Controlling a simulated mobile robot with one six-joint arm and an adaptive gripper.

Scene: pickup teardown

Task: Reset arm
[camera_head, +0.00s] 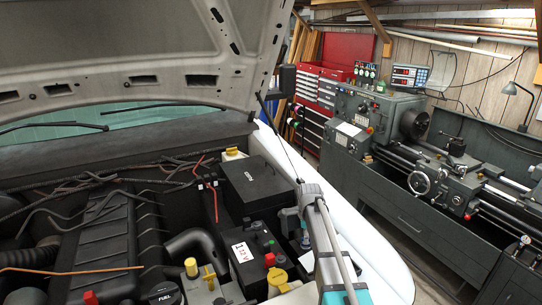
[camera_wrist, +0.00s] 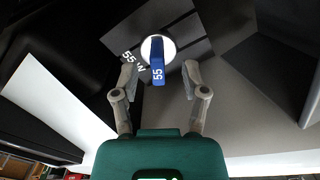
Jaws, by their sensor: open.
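My gripper (camera_wrist: 160,66) is open in the wrist view, with its two grey fingers spread apart. In the head view my arm reaches up from the bottom edge over the right side of the engine bay. The gripper itself is not clear there.
The engine bay holds a black box (camera_head: 256,187), a battery (camera_head: 246,268) and a yellow cap (camera_head: 277,277). The raised hood (camera_head: 130,55) hangs above. The white fender (camera_head: 365,245) lies to the right. A lathe (camera_head: 440,175) and red tool cabinet (camera_head: 345,50) stand behind.

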